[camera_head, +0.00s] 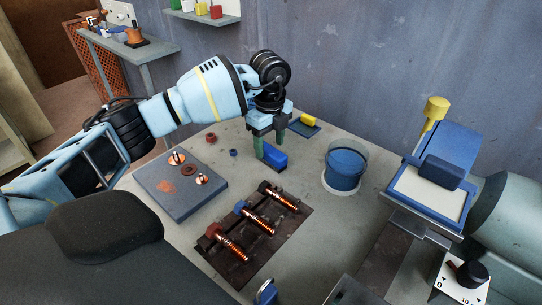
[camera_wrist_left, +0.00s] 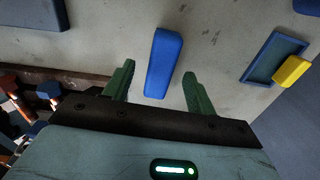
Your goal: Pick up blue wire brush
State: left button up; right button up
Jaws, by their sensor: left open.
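A blue block-shaped piece (camera_head: 272,156), which looks like the back of the blue wire brush, lies on the grey table. No bristles show. It also shows in the left wrist view as a long blue bar (camera_wrist_left: 164,62). My left gripper (camera_head: 270,150) points down over it, with green fingers. In the left wrist view the fingers (camera_wrist_left: 158,76) are open, and the blue bar lies between and beyond them. I cannot tell whether they touch it. My right gripper is not in view.
A blue bucket (camera_head: 345,168) stands right of the brush. A blue tray with a yellow block (camera_head: 308,119) lies behind. A dark rack with copper-coloured coils (camera_head: 252,228) and a grey-blue plate (camera_head: 180,185) are in front. The wall (camera_head: 330,60) rises behind.

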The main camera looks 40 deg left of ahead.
aim_at(271, 150)
pick_arm(q)
notch_tip(271, 150, down, 4)
jog(key=shift+d, duration=0.15)
jog(key=shift+c, duration=0.5)
jog(key=c, duration=1)
jog(key=shift+r, duration=0.1)
notch_tip(271, 150, up, 10)
